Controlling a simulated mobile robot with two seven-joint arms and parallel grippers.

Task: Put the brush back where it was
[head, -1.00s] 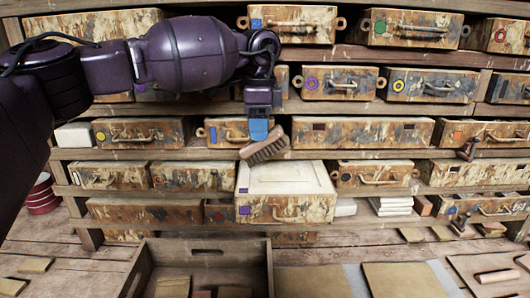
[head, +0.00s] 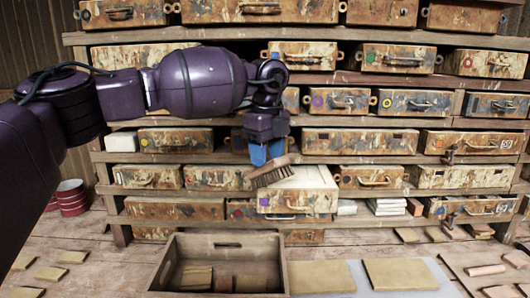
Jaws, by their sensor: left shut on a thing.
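The brush (head: 271,173) has a brown wooden back and dark bristles. My left gripper (head: 266,155), with blue fingertips, is shut on it and holds it tilted. In the head view the brush overlaps the back left part of a pulled-out box (head: 318,202) with a pale top and a purple square mark. I cannot tell whether the brush touches the box. My right gripper is not in view.
Shelves of stained drawers with coloured marks (head: 360,142) fill the background. An open wooden crate (head: 282,268) stands in front, with several tiles inside. Pale slabs (head: 400,274) lie to its right. Red round tins (head: 71,198) stand at left.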

